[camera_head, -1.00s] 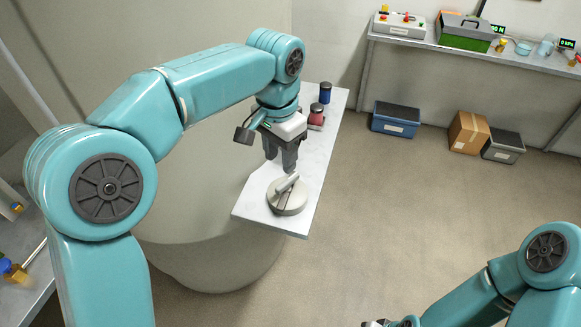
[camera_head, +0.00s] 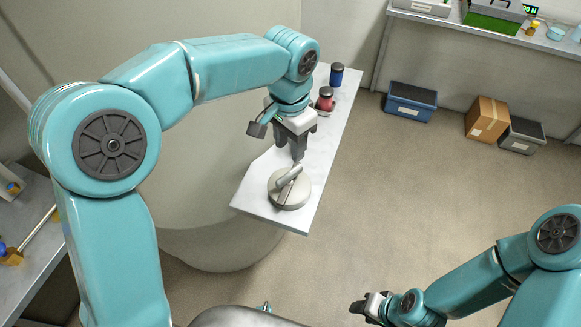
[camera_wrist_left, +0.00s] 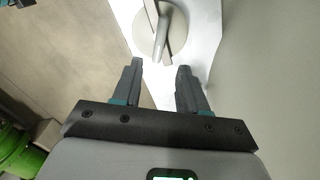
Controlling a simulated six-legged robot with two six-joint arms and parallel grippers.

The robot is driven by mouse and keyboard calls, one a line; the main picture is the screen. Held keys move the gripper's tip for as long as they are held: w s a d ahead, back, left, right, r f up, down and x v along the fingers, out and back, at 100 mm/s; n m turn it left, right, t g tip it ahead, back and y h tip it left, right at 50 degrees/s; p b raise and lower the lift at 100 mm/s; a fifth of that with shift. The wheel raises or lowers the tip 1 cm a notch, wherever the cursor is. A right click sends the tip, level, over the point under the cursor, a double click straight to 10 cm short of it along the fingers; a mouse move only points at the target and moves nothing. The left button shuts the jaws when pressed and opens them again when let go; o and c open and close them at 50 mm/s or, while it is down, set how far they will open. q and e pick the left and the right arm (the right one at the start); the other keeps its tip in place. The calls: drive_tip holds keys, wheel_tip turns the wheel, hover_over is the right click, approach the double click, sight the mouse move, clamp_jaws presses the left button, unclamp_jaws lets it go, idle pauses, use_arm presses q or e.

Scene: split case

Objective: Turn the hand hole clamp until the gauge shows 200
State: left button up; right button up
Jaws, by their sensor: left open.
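The hand hole clamp is a round grey disc (camera_head: 297,198) with a raised bar handle across it. It lies on a white shelf (camera_head: 262,180) and also shows at the top of the left wrist view (camera_wrist_left: 146,42). My left gripper (camera_head: 299,156) is above and behind the clamp, pointing down. In the left wrist view its two fingers (camera_wrist_left: 160,68) are apart with nothing between them, and the bar lies just beyond the tips. My right gripper (camera_head: 362,306) hangs low at right, away from the clamp; its jaws are unclear. I cannot make out the gauge for the clamp.
A red-topped item (camera_head: 325,101) and a dark blue cylinder (camera_head: 336,76) stand at the shelf's far end. On the floor are a blue box (camera_head: 411,102), a cardboard box (camera_head: 487,119) and a grey box (camera_head: 521,136). A bench with a small green display (camera_head: 530,9) is behind.

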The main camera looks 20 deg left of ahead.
sight(290, 173)
use_arm(q)
wheel_tip(290, 173, down, 9)
drive_tip(key=shift+s+f, duration=0.1)
drive_tip(key=shift+f, duration=0.05)
drive_tip(key=shift+s, duration=0.25)
drive_tip(key=shift+w, duration=0.25)
drive_tip(key=c, duration=0.5)
clamp_jaws()
